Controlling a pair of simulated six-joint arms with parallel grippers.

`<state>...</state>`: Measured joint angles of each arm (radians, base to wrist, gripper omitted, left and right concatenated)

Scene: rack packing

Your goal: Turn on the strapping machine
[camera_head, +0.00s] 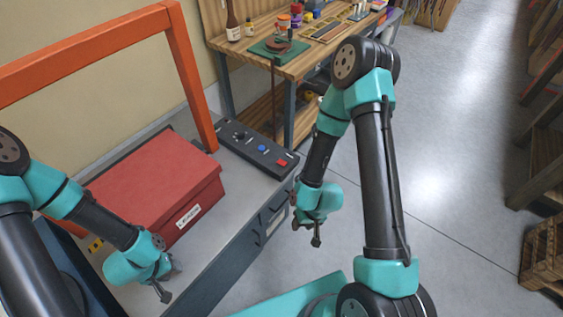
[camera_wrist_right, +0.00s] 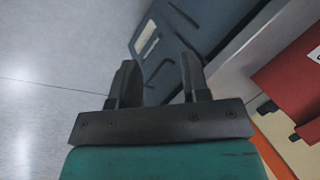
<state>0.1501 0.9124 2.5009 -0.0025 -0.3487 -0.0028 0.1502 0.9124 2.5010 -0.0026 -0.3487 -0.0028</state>
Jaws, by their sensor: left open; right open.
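The strapping machine (camera_head: 205,262) is a grey-topped bench with dark blue sides and an orange arch (camera_head: 190,75) over it. A black control panel (camera_head: 250,147) lies along its far right end, with a dark knob (camera_head: 240,135), a blue button (camera_head: 262,149) and a red switch (camera_head: 281,162). My right gripper (camera_head: 316,240) hangs beside the machine's right side, below and right of the panel. In the right wrist view my right gripper (camera_wrist_right: 158,82) is open and empty, with the machine's dark side (camera_wrist_right: 175,35) beyond. My left gripper (camera_head: 163,292) is open, over the machine's near part.
A red box (camera_head: 150,190) with a white label sits on the machine top under the arch. A wooden workbench (camera_head: 290,65) with bottles and tools stands behind. A wooden crate (camera_head: 546,250) and shelving are at the right. The floor between is clear.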

